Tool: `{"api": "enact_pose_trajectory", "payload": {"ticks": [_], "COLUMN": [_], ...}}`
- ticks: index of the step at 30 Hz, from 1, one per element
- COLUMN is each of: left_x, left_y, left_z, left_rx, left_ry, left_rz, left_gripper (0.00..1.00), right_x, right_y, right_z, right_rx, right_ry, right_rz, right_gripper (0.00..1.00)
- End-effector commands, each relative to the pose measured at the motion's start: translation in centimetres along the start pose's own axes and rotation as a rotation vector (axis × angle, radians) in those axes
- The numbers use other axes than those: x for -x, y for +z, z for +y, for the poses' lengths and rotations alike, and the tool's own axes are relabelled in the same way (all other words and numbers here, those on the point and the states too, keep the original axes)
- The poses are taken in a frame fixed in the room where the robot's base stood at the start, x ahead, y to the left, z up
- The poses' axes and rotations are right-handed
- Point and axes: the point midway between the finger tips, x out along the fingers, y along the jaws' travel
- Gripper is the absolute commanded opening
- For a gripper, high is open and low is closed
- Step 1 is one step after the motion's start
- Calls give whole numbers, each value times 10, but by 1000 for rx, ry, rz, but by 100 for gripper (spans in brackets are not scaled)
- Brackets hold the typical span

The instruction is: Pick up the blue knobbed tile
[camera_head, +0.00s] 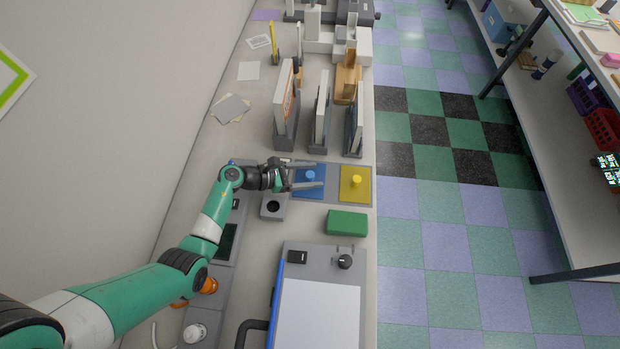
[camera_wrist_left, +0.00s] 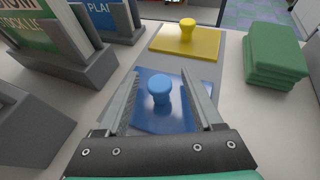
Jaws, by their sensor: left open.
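The blue knobbed tile (camera_head: 308,182) lies flat on a grey board on the counter, with its round blue knob facing up. In the left wrist view the blue tile (camera_wrist_left: 178,118) lies ahead, its knob between the two fingers as seen from the wrist. My left gripper (camera_head: 320,176) is open, its fingers reaching over the tile from the left. In the left wrist view the left gripper (camera_wrist_left: 165,100) shows nothing held. I cannot tell exactly how high the fingers are above the tile. My right gripper is in neither view.
A yellow knobbed tile (camera_head: 362,195) lies on the same board, right of the blue one. A green block stack (camera_head: 346,223) stands in front of the board. Grey holders with upright panels (camera_head: 320,122) stand behind it. The counter's right edge is just past the yellow tile.

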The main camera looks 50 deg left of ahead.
Motion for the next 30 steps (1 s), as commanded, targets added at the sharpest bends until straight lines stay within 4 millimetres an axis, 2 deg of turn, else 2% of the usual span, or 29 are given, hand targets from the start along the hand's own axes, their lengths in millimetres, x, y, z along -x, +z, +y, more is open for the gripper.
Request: {"api": "enact_pose_trajectory", "payload": {"ticks": [3, 12, 15, 25, 30], "left_x": [0, 1, 1, 1, 5], "left_y": [0, 0, 0, 1, 11], "left_z": [0, 0, 0, 0, 1], "left_rx": [0, 0, 0, 0, -2], "left_ry": [0, 1, 0, 1, 2], "left_rz": [0, -1, -1, -1, -3], "left_gripper": [68, 14, 0, 0, 0], "right_x": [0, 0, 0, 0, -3], "right_y": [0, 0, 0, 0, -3], "right_z": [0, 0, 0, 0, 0], "right_rx": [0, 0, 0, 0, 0], "right_ry": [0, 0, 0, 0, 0], "right_rz": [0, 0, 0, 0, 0], "right_gripper": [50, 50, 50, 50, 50]}}
